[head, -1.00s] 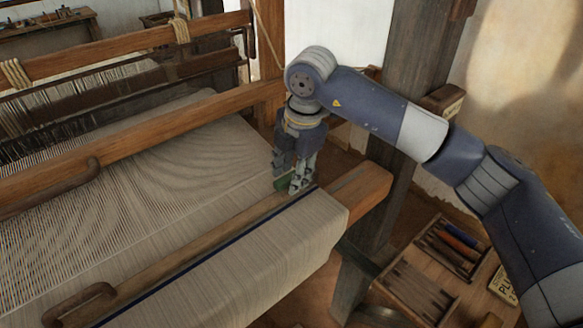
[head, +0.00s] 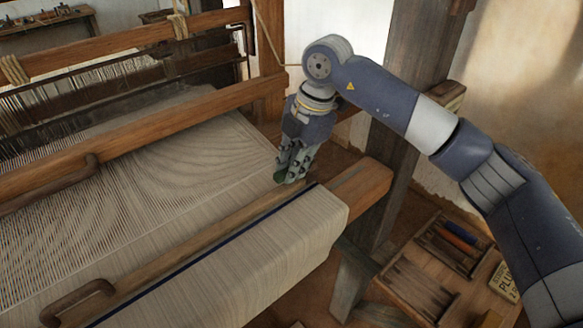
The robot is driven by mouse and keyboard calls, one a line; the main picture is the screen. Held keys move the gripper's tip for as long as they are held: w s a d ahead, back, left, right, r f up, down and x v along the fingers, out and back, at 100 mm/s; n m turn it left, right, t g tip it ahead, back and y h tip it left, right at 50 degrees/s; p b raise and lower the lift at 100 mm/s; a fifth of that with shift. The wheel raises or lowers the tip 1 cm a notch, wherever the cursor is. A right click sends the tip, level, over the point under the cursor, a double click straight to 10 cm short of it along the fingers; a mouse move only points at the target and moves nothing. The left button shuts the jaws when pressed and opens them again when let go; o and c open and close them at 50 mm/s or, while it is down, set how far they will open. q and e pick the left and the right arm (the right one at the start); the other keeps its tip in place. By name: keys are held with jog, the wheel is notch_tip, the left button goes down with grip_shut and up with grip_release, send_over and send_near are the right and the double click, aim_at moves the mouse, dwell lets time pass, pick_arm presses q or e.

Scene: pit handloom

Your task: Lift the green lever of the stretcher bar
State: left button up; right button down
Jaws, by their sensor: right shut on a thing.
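The green lever (head: 280,178) shows as a small green piece at the fingertips of my right gripper (head: 291,173), by the right edge of the cloth. My right gripper is shut on it, and the fingers hide most of it. A long flat wooden bar (head: 200,242) lies across the cloth, its far right end close to the lever. I cannot tell how the lever joins the bar. My left gripper is not in view.
Pale cloth (head: 260,235) rolls over the front beam, whose wooden end (head: 362,190) juts out below my gripper. A curved handle (head: 78,298) is at lower left. A loom post (head: 400,130) stands behind my right arm. A tray (head: 425,285) of tools sits at lower right.

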jog(key=shift+w+d+r+g+y, duration=0.15)
jog(key=shift+r+g+y, duration=0.2)
jog(key=shift+y, duration=0.15)
jog(key=shift+w+d+r+g+y, duration=0.2)
jog(key=shift+g+y, duration=0.15)
jog(key=shift+y, duration=0.15)
jog(key=shift+w+d+r+m+g+y+p, duration=0.15)
jog(key=shift+d+r+g+y+p, duration=0.1)
jog(key=shift+g+y+p, duration=0.3)
jog(key=shift+w+d+r+m+g+y+p, duration=0.15)
jog(key=shift+r+g+y+p, duration=0.15)
jog(key=shift+y, duration=0.35)
jog(key=c, duration=1.5)
grip_release()
jog(key=shift+f, duration=0.1)
jog(key=shift+d, duration=0.15)
jog(key=v, duration=0.7)
